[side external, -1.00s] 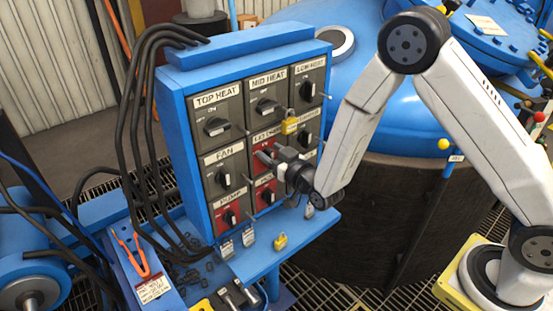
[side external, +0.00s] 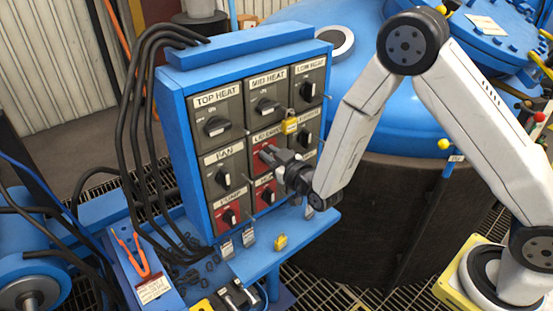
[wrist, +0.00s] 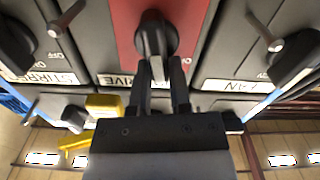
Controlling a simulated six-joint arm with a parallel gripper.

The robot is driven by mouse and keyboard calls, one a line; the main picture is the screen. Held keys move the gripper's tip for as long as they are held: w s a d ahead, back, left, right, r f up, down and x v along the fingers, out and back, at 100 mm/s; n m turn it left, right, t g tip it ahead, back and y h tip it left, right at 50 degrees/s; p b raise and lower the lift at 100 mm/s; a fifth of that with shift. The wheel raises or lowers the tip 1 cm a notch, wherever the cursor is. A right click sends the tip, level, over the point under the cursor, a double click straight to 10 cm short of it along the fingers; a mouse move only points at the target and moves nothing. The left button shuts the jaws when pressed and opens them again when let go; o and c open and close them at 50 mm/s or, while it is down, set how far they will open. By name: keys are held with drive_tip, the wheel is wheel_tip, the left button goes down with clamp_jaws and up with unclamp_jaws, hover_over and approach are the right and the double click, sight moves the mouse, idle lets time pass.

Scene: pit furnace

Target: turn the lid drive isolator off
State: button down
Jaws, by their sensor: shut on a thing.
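The lid drive isolator is a dark rotary handle (wrist: 155,36) on a red plate (wrist: 192,20) in the middle of the switch panel. Its label is partly covered in both views. My gripper (wrist: 161,68) has its two fingers closed on the handle from the front. In the wrist view, the handle's grip lies between the fingertips and points down the picture toward the gripper body. In the side view, my gripper (side external: 272,157) reaches the red plate from the right and hides most of the handle. The switch markings there are too small to read.
The blue cabinet (side external: 187,170) holds several close-set switches, including MID HEAT (side external: 266,106) above and FAN (side external: 222,178) to the left. A yellow padlock (side external: 289,123) hangs just above my gripper. A blue shelf (side external: 310,235) with tags and another padlock lies below.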

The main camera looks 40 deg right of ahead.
drive_tip(key=n, duration=0.4)
drive_tip(key=shift+a+f, duration=0.2)
drive_tip(key=shift+a, duration=0.2)
drive_tip(key=n, duration=0.5)
drive_tip(key=a+f+n, duration=0.1)
drive_tip(key=n, duration=0.2)
drive_tip(key=shift+f+n, duration=0.1)
drive_tip(key=shift+n, duration=0.2)
drive_tip(key=shift+f+n, duration=0.15)
drive_tip(key=shift+n, duration=0.65)
drive_tip(key=shift+f+n, duration=0.15)
drive_tip(key=shift+n, duration=0.65)
drive_tip(key=c, duration=0.6)
unclamp_jaws()
drive_tip(key=shift+o, duration=0.2)
drive_tip(key=shift+s, duration=0.1)
